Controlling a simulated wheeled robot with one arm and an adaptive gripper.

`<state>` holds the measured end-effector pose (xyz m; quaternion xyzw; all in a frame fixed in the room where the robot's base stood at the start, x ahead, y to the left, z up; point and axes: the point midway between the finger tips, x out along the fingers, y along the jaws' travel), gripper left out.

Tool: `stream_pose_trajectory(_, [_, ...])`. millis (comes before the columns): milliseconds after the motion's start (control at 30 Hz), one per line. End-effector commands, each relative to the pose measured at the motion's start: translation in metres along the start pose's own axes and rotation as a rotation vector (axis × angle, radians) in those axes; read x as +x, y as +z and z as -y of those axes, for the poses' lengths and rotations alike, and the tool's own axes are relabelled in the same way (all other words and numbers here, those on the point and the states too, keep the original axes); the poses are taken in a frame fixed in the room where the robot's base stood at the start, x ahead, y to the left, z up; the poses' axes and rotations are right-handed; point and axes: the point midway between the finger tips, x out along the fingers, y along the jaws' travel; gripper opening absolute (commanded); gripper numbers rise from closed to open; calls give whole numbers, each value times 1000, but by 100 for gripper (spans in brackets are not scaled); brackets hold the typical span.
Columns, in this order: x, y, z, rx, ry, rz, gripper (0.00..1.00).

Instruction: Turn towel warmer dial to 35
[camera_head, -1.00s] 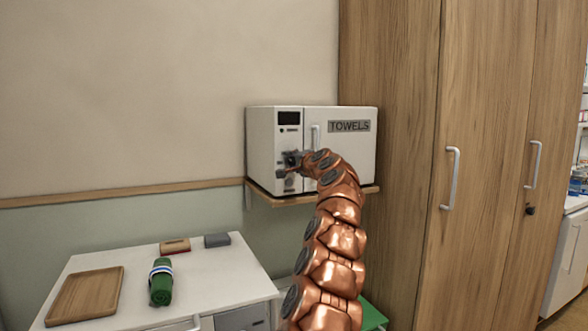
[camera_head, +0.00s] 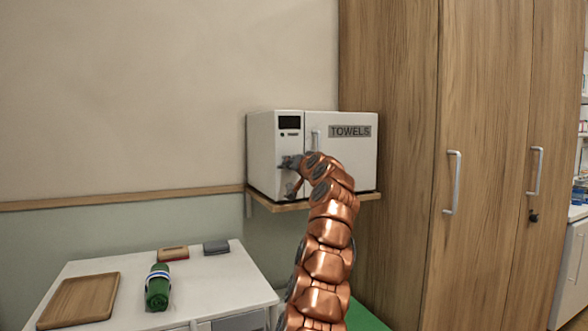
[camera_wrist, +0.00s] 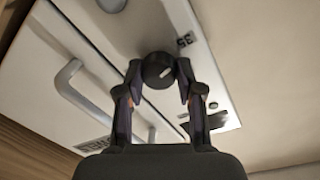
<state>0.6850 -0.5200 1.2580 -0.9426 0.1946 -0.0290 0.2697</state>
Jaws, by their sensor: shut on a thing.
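The white towel warmer (camera_head: 350,165) stands on a wall shelf, its door marked "TOWELS". Its control panel is on the left, with a dark display (camera_head: 289,122). The pointer slants toward the upper right of the picture, roughly toward that mark; exact alignment is unclear. My gripper (camera_wrist: 158,74) is shut on the dial, one finger on each side. In the head view my gripper (camera_head: 290,163) is at the panel, hiding the dial.
The warmer's door handle (camera_wrist: 68,76) is close beside my gripper. A wooden shelf (camera_head: 262,201) carries the warmer. A tall wooden cabinet (camera_head: 400,120) stands right.

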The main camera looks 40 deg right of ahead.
Motion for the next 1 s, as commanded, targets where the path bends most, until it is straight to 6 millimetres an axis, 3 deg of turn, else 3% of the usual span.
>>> stream_pose_trajectory(600, [1,3,-1,-40,2,3,2])
stream_pose_trajectory(633, [1,3,-1,-40,2,2,40])
stream_pose_trajectory(833, [1,2,-1,-40,2,0,60])
stream_pose_trajectory(1000, [1,1,0,-40,1,-1,62])
